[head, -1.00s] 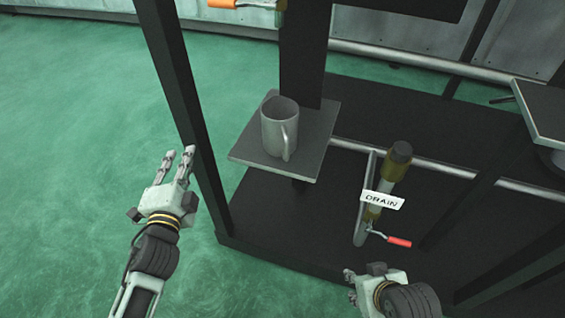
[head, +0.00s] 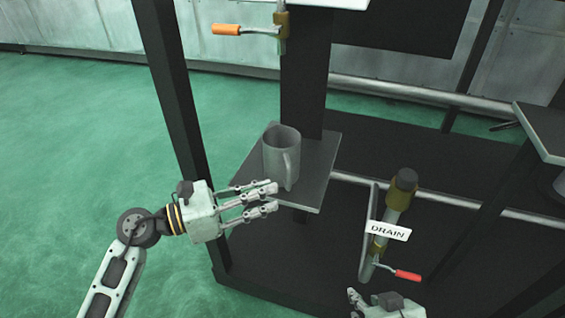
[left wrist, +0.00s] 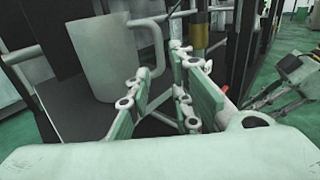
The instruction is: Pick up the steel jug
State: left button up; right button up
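The steel jug (head: 280,152) stands upright on a small dark square shelf (head: 318,172), its handle facing the front and right. My left gripper (head: 272,197) is at the shelf's front left edge, just in front of the jug in the head view, fingers pointing right. In the left wrist view the jug (left wrist: 108,58) is large, left of and beyond the open fingers (left wrist: 160,68). My right gripper (head: 362,300) is partly cut off at the bottom edge; its fingers are bunched and unclear.
A dark post (head: 175,90) rises left of the shelf, and a wider column (head: 305,75) stands behind the jug. A drain valve with a red handle (head: 408,275) and a DRAIN label (head: 388,231) is to the right. An orange-handled valve (head: 227,30) is above. Green floor is free at left.

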aim_at(289, 185)
pick_arm(q)
jog(key=x, duration=0.6)
jog(key=shift+w+d+r, duration=0.1)
jog(key=shift+r, duration=0.25)
jog(key=shift+c, duration=0.4)
grip_shut()
